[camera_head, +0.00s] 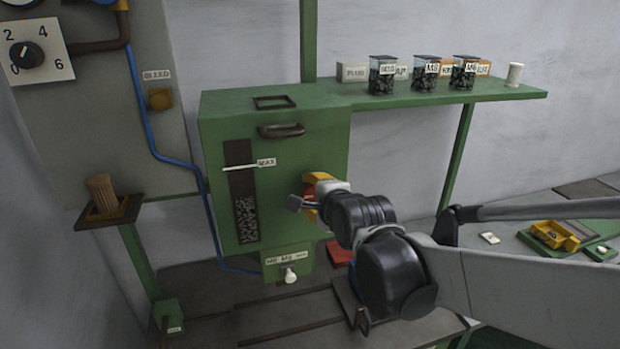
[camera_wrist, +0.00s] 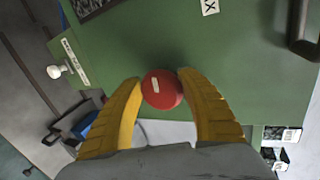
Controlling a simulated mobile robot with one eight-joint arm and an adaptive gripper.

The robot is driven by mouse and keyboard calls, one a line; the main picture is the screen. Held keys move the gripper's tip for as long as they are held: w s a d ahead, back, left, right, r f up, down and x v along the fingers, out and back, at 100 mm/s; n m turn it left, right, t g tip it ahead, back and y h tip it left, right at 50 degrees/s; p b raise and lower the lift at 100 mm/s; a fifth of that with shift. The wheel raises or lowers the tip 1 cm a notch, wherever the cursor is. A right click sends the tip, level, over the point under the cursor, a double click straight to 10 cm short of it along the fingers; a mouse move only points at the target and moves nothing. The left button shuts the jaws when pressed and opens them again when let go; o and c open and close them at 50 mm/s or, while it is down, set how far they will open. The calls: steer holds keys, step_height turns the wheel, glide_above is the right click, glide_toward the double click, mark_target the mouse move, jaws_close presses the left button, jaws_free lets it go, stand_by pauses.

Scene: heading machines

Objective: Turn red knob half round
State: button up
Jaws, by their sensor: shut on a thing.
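The red knob (camera_wrist: 162,89) is round, with a short white mark on its face, and sits on the front of the green machine (camera_wrist: 150,40). My gripper (camera_wrist: 160,88) has its two yellow fingers on either side of the knob, with the tips touching its sides. The white mark lies nearly along the line between the fingers' bases and the knob's centre. In the head view my gripper (camera_head: 314,192) is at the right part of the green machine front (camera_head: 225,125), and my wrist hides most of the knob there.
A dark handle (camera_head: 281,131) and a level window marked MAX (camera_head: 243,190) are on the machine front. A white knob (camera_head: 290,276) is below. Several labelled jars (camera_head: 428,76) stand on the green shelf (camera_head: 500,92). A yellow tray (camera_head: 555,236) lies at right.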

steer(key=n+h+b, duration=0.1)
steer(key=n+h, duration=0.1)
steer(key=n, duration=0.1)
steer(key=shift+w+a+t, duration=0.1)
steer(key=shift+t, duration=0.2)
steer(key=n+t+h+b, duration=0.1)
steer(key=n+h+b, duration=0.1)
steer(key=n, duration=0.1)
steer(key=shift+f, duration=0.2)
steer(key=n+b, duration=0.1)
steer(key=n+t+h+b, duration=0.1)
steer(key=n+b, duration=0.1)
steer(key=shift+d+f+n, duration=0.15)
steer(key=shift+d+n, duration=0.1)
steer(key=shift+n, duration=0.15)
steer(key=shift+d+n+t+h+b, duration=0.15)
steer(key=shift+n+t+h+b, duration=0.35)
steer(key=shift+n+t+b, duration=0.9)
steer(key=shift+n+g, duration=0.3)
steer(key=shift+n, duration=0.4)
steer(key=o, duration=1.2)
